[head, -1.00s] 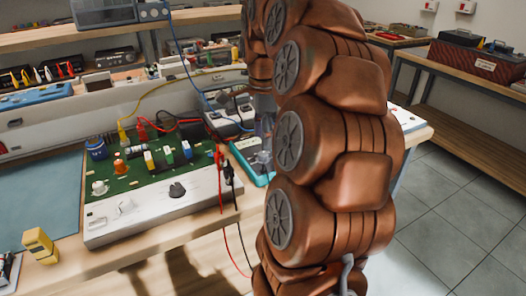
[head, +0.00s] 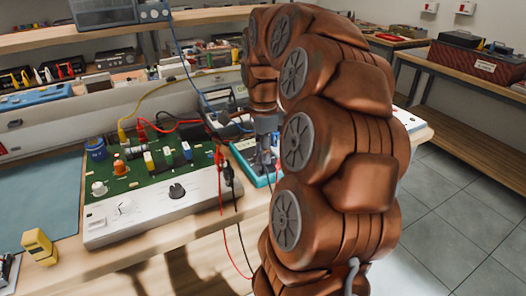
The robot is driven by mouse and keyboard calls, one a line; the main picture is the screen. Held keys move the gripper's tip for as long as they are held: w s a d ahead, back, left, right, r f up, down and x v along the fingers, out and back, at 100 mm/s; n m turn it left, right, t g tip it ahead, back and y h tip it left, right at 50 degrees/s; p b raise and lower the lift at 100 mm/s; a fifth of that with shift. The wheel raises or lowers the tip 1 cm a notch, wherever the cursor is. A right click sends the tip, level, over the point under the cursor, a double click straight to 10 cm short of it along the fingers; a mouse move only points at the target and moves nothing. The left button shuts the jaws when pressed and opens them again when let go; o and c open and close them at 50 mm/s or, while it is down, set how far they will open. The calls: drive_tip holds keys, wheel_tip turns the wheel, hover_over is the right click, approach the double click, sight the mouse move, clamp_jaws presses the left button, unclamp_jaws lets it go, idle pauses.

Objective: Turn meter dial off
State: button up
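A teal-edged meter (head: 242,147) lies on the workbench right of the green circuit board, in the head view. Its right part and its dial are hidden by my gripper and arm, so the dial's setting cannot be seen. My gripper (head: 266,152) is a small grey shape pointing down over the meter, partly behind my copper arm. Its fingertips are too small and covered to show whether they are open or shut, or whether they touch the dial.
Red and black leads (head: 228,180) hang over the bench edge left of my arm. A yellow block (head: 39,247) stands at front left. A grey box (head: 222,98) stands behind the meter.

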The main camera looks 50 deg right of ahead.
clamp_jaws()
drive_tip(key=shift+n, duration=0.4)
drive_tip(key=n, duration=0.5)
drive_tip(key=shift+n, duration=0.4)
drive_tip(key=n, duration=0.7)
drive_tip(key=shift+p, duration=0.35)
drive_tip(key=n, duration=0.4)
drive_tip(key=shift+r+p, duration=0.1)
drive_tip(key=shift+p, duration=0.25)
drive_tip(key=n+p, duration=0.1)
drive_tip(key=n, duration=0.2)
drive_tip(key=shift+n, duration=0.3)
drive_tip(key=n+p, duration=0.1)
drive_tip(key=n, duration=0.4)
drive_tip(key=shift+n, duration=0.4)
